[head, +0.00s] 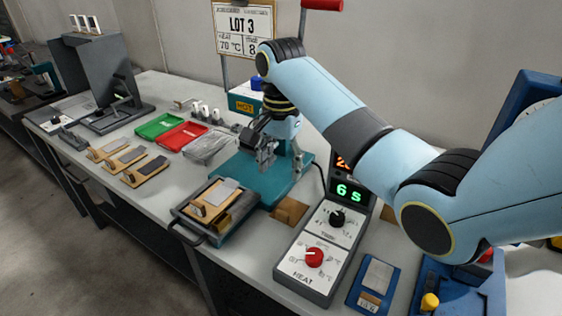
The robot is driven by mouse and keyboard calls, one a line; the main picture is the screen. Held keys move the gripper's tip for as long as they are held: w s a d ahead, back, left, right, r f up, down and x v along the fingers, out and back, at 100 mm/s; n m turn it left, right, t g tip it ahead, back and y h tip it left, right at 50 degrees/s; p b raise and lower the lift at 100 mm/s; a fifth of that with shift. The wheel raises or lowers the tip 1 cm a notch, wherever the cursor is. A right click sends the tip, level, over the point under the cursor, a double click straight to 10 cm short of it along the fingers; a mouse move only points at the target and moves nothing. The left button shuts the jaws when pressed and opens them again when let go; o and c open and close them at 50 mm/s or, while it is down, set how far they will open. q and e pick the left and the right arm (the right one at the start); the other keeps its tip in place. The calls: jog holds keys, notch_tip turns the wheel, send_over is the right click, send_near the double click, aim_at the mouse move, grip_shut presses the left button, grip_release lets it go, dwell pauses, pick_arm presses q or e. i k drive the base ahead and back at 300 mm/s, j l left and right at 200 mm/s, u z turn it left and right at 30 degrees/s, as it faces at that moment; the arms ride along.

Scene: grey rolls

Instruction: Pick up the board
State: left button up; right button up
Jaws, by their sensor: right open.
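Several small wooden boards with grey strips on top lie on the table left of centre; the nearest is one board (145,171). Another wooden board with a grey plate (215,199) sits in a dark tray with a handle (190,222), in front of the teal press (285,177). I cannot tell which board the task means. My right gripper (265,160) is open and empty at the press, above and behind the tray, apart from the boards. It hides part of the press. My left gripper is out of view.
A control box with a red knob (314,257) and a lit display stands right of the tray. Green (160,125) and red trays (182,136) lie behind the boards. A grey screen stand (95,80) is at the far left. Bare table lies between boards and tray.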

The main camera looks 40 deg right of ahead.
aim_at(212, 196)
jog(key=k+j, duration=0.8)
jog(key=k, duration=0.05)
